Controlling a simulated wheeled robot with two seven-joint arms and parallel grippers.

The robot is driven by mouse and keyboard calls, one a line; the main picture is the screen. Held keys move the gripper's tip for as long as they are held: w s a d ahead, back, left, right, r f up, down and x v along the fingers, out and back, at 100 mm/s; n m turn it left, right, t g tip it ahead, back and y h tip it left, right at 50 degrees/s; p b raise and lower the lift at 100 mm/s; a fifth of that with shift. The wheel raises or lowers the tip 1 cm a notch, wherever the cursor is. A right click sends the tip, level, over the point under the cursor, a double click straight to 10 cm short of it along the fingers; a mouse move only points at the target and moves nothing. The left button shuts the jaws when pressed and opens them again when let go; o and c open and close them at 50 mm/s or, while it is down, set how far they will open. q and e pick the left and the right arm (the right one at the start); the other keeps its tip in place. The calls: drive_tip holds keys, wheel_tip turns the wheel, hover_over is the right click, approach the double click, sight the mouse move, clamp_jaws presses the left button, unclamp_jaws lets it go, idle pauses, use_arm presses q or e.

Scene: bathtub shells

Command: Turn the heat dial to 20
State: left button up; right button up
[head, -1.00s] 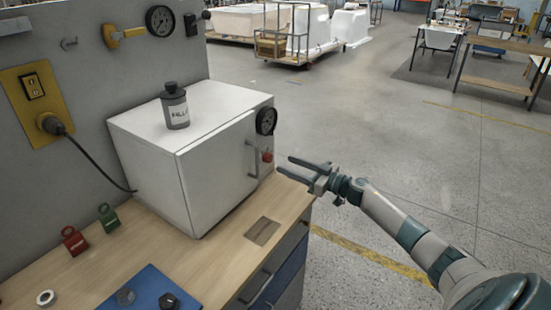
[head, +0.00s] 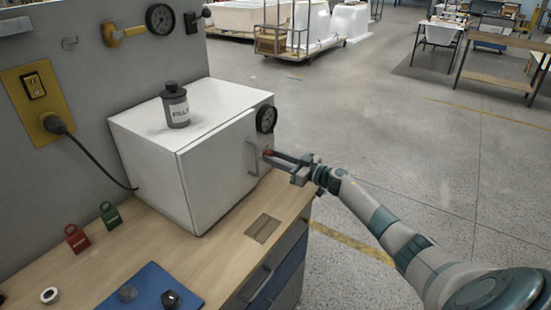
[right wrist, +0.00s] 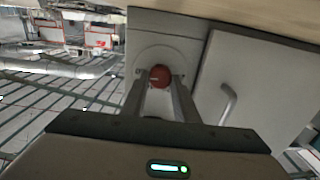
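The white box oven (head: 196,158) stands on the wooden bench. On the right strip of its front is a small red knob (head: 267,152), the only dial-like knob there, below a black round gauge (head: 266,119). My right gripper (head: 272,157) reaches in from the right, with its fingertips at the knob. In the right wrist view the red knob (right wrist: 160,75) sits between the fingertips of the gripper (right wrist: 159,82). The fingers are apart, with a small gap seeming to show beside the knob. No scale numbers are readable. My left gripper is not in view.
The oven door handle (head: 253,157) is close left of the knob. A grey bottle (head: 175,106) stands on the oven. Floor to the right is open.

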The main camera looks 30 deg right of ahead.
drive_tip(key=c, duration=0.4)
